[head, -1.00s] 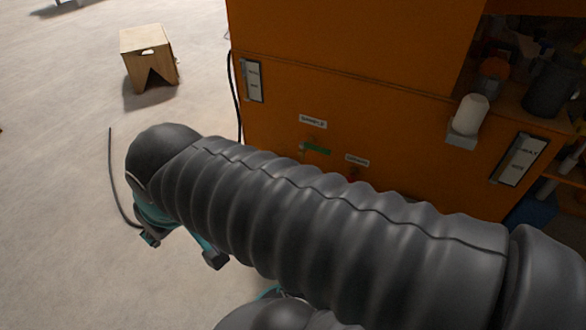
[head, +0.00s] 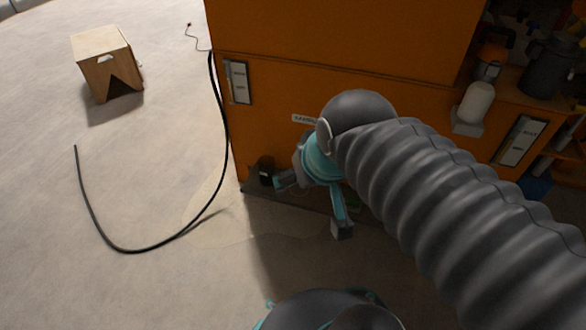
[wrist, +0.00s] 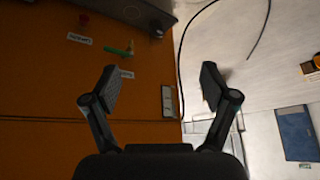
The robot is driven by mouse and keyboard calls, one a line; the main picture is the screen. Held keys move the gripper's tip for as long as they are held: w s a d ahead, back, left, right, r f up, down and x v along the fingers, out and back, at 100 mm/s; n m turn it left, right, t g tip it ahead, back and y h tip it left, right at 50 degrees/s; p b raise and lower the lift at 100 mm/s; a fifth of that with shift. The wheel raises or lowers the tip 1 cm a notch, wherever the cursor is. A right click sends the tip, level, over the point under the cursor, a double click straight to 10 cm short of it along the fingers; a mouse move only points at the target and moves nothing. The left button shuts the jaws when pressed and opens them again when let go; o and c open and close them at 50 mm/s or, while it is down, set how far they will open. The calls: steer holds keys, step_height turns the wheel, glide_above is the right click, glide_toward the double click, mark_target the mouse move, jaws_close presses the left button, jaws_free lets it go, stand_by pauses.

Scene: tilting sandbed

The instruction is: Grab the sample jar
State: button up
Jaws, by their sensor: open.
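A small dark jar (head: 265,171) stands at the foot of the orange cabinet, near its left corner. It appears small and dim in the wrist view (wrist: 157,33), beyond the fingers and near the top. My gripper (head: 312,205) is open and empty, in front of the cabinet's lower face. In the head view its left finger is just right of the jar, but I cannot tell the depth between them. In the wrist view my gripper (wrist: 155,78) has its fingers wide apart, with the jar above the gap and not between them.
The orange cabinet (head: 330,55) has a sample label (head: 304,118) and, in the wrist view, a green valve handle (wrist: 119,51). A black hose (head: 128,251) curves over the floor at left. Floor between is clear.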

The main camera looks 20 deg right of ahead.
steer(key=w+a+r+m+t+y, duration=0.15)
steer(key=w+a, duration=0.25)
steer(key=w, duration=0.7)
steer(key=w+a+r+t+y, duration=0.15)
steer(key=w+a, duration=0.35)
steer(key=w, duration=0.6)
steer(key=w+a+f+m+t+h, duration=0.2)
steer(key=w+f, duration=0.3)
steer(key=w, duration=0.4)
steer(key=w+a+f+m+t+h, duration=0.2)
steer(key=w+f+m, duration=0.15)
steer(key=w, duration=0.55)
steer(key=m+g+h+b, duration=0.1)
steer(key=m+g+h, duration=0.4)
steer(key=h, duration=1)
glide_toward(262, 179)
steer(key=x, duration=0.8)
steer(key=shift+r+b+x, duration=0.2)
steer(key=shift+r+x, duration=0.05)
steer(key=shift+x, duration=1.15)
steer(key=shift+r+b+x, duration=0.2)
steer(key=shift+x, duration=1.2)
steer(key=shift+w+a, duration=0.1)
steer(key=shift+w, duration=0.05)
steer(key=c, duration=1.3)
steer(key=shift+o, duration=0.2)
